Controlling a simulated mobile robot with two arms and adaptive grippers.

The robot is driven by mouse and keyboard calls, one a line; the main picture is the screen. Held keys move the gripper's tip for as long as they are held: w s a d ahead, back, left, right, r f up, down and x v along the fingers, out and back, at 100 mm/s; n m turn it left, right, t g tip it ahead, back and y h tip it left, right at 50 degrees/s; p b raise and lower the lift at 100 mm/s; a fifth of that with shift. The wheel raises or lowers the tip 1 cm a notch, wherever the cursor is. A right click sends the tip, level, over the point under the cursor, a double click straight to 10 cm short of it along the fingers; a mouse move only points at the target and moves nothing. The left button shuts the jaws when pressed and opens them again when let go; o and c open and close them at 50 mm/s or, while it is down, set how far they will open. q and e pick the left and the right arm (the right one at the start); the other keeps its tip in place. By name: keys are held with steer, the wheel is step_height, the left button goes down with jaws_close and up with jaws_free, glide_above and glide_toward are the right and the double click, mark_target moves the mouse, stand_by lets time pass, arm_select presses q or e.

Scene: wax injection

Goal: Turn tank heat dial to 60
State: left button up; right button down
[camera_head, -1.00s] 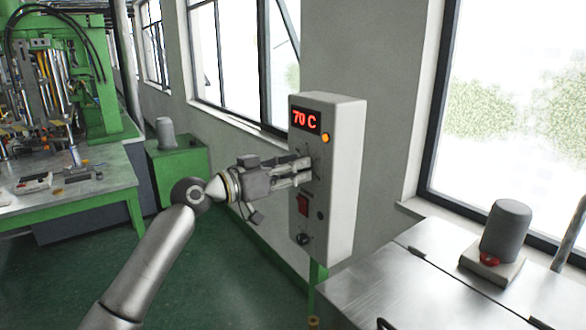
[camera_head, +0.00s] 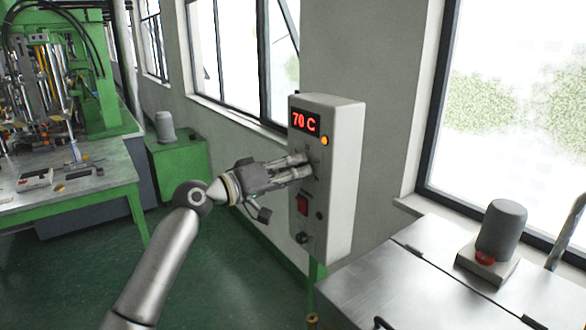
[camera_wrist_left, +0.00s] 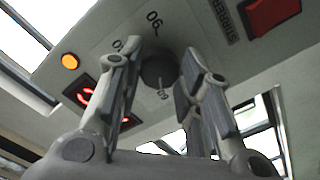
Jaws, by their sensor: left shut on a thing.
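The control box (camera_head: 340,190) hangs on a post by the wall, and its red display (camera_head: 305,121) reads 70 C. The dark round tank heat dial (camera_wrist_left: 158,68) shows between my fingers in the left wrist view, with printed numbers around it. In the head view my fingers mostly hide it. My left gripper (camera_head: 305,166) reaches the box face below the display and is shut on the dial, one finger on each side. My right gripper is not in view.
An orange lamp (camera_head: 324,141), a red switch (camera_head: 302,205) and a black knob (camera_head: 302,238) are on the box near my gripper. A metal worktop (camera_head: 375,285) with a grey-capped device (camera_head: 502,232) stands at right. Green machinery is at left.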

arm_select(q)
steer(key=shift+r, duration=0.15)
steer(key=o, duration=1)
steer(key=v, duration=1.2)
